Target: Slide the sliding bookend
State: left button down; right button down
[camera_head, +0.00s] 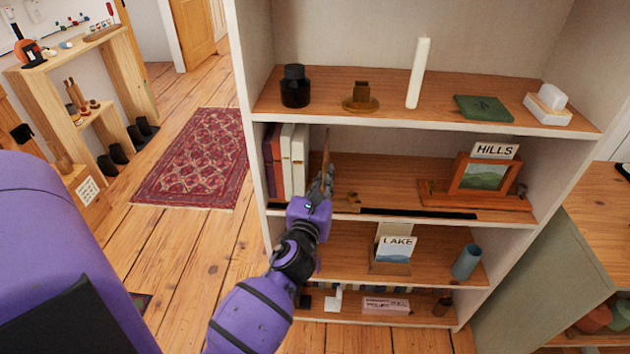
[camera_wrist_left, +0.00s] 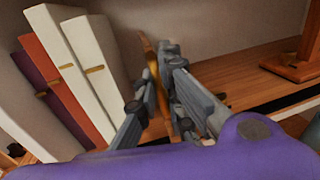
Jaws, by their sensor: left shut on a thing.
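The sliding bookend (camera_head: 326,147) is a thin upright wooden panel on the second shelf from the top, to the right of a row of books (camera_head: 299,160). My left gripper (camera_head: 324,180) reaches in from the front and is shut on it. In the left wrist view the bookend (camera_wrist_left: 151,65) shows edge-on between the fingers (camera_wrist_left: 158,85), which hide its lower part. A gap separates it from the white book (camera_wrist_left: 95,58) on its left. My right gripper is not in view.
A dark strip (camera_head: 420,213) runs along this shelf's front edge. The shelf is mostly clear right of the gripper, up to a framed picture (camera_head: 483,177) under a HILLS sign (camera_head: 495,151). The shelf above (camera_head: 330,104) holds several small objects.

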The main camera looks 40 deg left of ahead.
pick_arm(q)
jog(key=w+d, duration=0.7)
jog(key=d, duration=0.5)
jog(key=shift+w+b, duration=0.25)
jog(key=shift+b, duration=0.1)
jog(key=shift+d, duration=0.1)
jog(key=c, duration=1.8)
grip_release()
jog(key=shift+c, duration=0.2)
jog(key=shift+s, duration=0.1)
jog(key=v, duration=1.1)
jog(key=shift+s+d, duration=0.15)
jog(key=shift+s, duration=0.25)
